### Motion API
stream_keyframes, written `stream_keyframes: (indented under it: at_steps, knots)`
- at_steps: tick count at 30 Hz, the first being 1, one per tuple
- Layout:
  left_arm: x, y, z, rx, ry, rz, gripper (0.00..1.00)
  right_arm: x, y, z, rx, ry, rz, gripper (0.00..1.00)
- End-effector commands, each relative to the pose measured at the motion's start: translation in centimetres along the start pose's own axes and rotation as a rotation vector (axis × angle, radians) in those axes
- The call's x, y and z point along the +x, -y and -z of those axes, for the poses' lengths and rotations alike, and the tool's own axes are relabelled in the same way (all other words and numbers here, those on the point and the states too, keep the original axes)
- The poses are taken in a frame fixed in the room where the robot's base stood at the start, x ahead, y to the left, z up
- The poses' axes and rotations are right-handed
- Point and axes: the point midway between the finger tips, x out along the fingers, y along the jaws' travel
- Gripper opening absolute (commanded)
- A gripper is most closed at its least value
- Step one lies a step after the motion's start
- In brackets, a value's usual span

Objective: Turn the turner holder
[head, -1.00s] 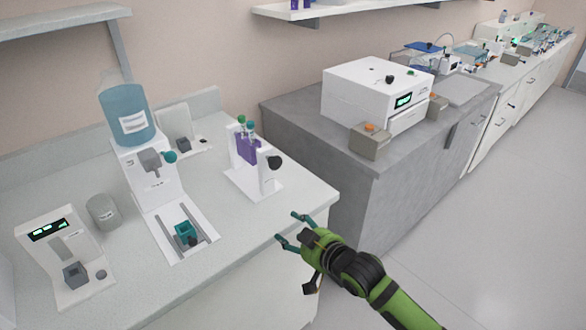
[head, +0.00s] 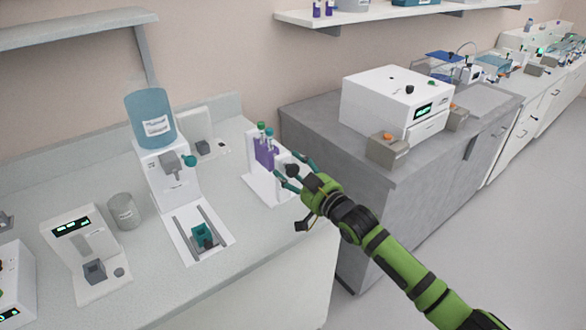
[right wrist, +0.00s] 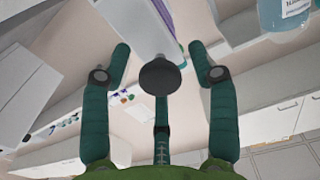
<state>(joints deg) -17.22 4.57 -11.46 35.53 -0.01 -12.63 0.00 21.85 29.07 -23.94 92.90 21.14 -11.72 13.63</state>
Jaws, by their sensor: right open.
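The turner holder (head: 265,153) is a white stand on the light counter with a purple rack holding capped tubes. Its dark round knob (head: 292,170) faces my right gripper (head: 291,173). In the right wrist view the black knob (right wrist: 160,78) sits between the open fingers of my right gripper (right wrist: 160,60), with gaps on both sides. The white side of the holder and a strip of purple show behind the knob there. My right gripper is open and empty. My left gripper is not in view.
A dispenser with a blue tank (head: 150,118) stands left of the holder, with a grey cup (head: 124,211) and a white device (head: 82,252) farther left. A grey cabinet (head: 340,150) carrying a white machine (head: 395,100) stands to the right.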

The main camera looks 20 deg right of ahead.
Motion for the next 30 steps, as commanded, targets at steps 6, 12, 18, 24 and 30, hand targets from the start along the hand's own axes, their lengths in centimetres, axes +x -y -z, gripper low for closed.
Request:
stream_keyframes:
  at_steps: [6, 12, 18, 24, 30]
  knots:
    - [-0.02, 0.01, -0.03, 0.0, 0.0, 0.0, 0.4, 0.22, 0.03, -0.08, 0.0, 0.001, 0.0, 0.6]
    - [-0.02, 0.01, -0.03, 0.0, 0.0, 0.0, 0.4, 0.2, 0.03, -0.06, 0.0, 0.001, 0.0, 0.12]
    - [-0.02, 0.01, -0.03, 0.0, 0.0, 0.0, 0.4, 0.19, 0.02, -0.06, 0.0, 0.001, 0.0, 0.03]
    - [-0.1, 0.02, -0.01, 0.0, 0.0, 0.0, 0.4, 0.19, 0.02, -0.03, 0.013, 0.001, 0.0, 0.03]
    - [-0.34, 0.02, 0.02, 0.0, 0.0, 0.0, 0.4, 0.2, 0.01, 0.03, 0.062, 0.001, 0.0, 0.03]
